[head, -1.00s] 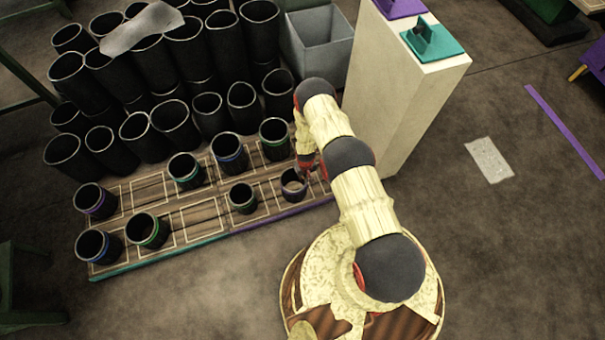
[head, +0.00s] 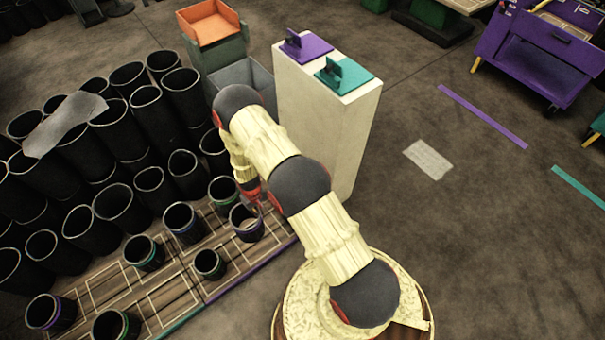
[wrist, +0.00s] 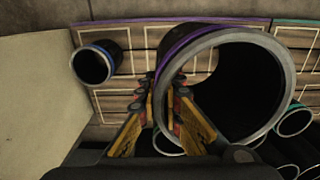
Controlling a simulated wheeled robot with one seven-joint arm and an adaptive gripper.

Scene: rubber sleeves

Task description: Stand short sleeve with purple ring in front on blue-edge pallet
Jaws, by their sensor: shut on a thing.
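The short black sleeve with a purple ring shows in the head view (head: 246,226) and large in the wrist view (wrist: 228,42). My gripper (wrist: 168,80) is shut on its near wall, one finger inside and one outside. It also shows in the head view (head: 257,198). The sleeve is roughly upright and appears slightly above the purple-edge pallet (head: 262,262); its bottom is hidden. The pallet beside it has a teal-looking edge (head: 186,321), and no edge in view looks plainly blue.
Other ringed sleeves (head: 182,222) stand on the pallets, with many tall black sleeves (head: 120,208) behind. A pale block (head: 325,120) stands right of the sleeve. Floor at right is open.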

